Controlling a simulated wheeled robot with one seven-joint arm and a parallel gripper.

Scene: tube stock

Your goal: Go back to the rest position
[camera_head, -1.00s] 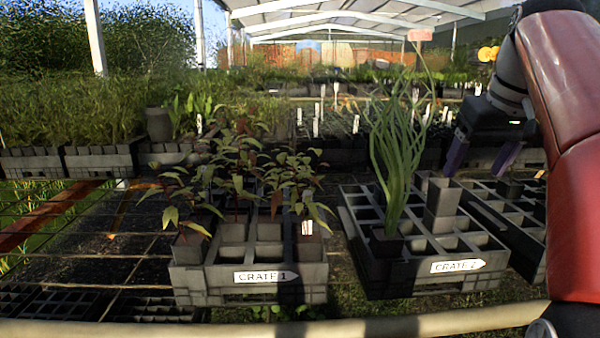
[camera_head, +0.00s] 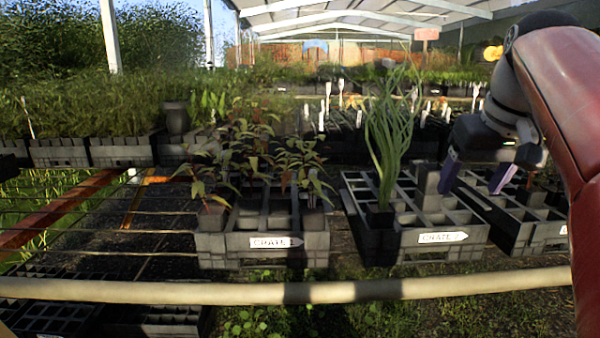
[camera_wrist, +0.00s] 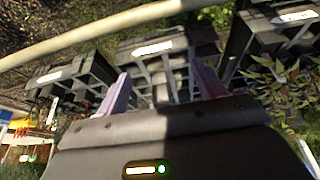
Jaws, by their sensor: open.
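My gripper (camera_head: 476,176) is on the right in the head view, over the right part of Crate 2 (camera_head: 432,238). Its two purple fingers are apart and nothing is between them. In the wrist view my gripper (camera_wrist: 165,95) also shows open and empty, with a crate (camera_wrist: 150,48) beyond the fingers. Crate 2 holds a tall grassy plant (camera_head: 388,135) in its front left cell and a grey tube behind. Crate 1 (camera_head: 272,243) holds several leafy plants.
A pale rail (camera_head: 280,291) runs across in front of the crates. A third crate (camera_head: 525,222) stands right of Crate 2. Dark trays of seedlings (camera_head: 60,152) line the back. Bare mesh bench (camera_head: 120,225) lies left of Crate 1.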

